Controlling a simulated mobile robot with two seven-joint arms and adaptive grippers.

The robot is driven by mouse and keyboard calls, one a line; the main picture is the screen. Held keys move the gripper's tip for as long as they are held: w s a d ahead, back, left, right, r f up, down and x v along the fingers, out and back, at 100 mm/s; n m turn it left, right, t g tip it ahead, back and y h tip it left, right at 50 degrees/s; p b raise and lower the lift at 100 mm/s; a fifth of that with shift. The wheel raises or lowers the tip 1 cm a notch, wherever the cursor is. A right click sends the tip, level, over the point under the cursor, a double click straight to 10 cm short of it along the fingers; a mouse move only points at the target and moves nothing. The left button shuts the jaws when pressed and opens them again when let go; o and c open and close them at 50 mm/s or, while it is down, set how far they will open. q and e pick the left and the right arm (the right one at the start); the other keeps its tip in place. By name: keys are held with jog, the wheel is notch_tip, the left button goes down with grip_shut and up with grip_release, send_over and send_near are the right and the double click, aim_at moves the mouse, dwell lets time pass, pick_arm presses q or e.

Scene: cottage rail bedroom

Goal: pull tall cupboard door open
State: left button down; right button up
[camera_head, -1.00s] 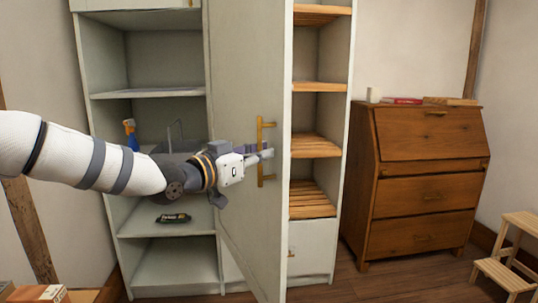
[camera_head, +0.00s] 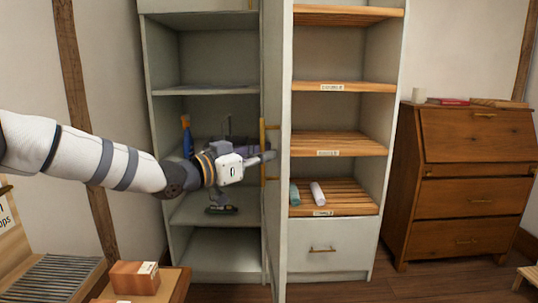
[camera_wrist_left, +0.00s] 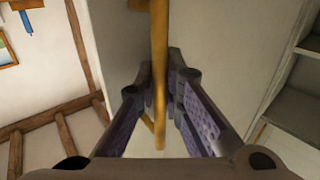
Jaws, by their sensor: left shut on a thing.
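The tall cupboard door (camera_head: 275,220) is pale grey-green and stands swung out, seen almost edge-on in the head view. Its brass bar handle (camera_head: 264,175) is upright on the door's left face. My left gripper (camera_head: 268,155) is shut on this handle at about its middle. In the left wrist view the handle (camera_wrist_left: 160,50) runs between the two fingers (camera_wrist_left: 163,100). My right gripper is not in view.
Left of the door are grey shelves (camera_head: 205,90) with a blue and orange bottle (camera_head: 186,135). Slatted shelves at right hold two small bottles (camera_head: 317,193). A wooden bureau (camera_head: 465,185) stands further right. A brown box (camera_head: 134,278) is at lower left.

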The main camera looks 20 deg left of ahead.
pick_arm(q)
jog(key=shift+s+f, duration=0.1)
jog(key=shift+f, duration=0.2)
jog(key=c, duration=1.8)
grip_release()
jog(key=shift+o, duration=0.5)
jog(key=shift+r, duration=0.2)
jog(key=shift+s, duration=0.1)
jog(key=v, duration=1.2)
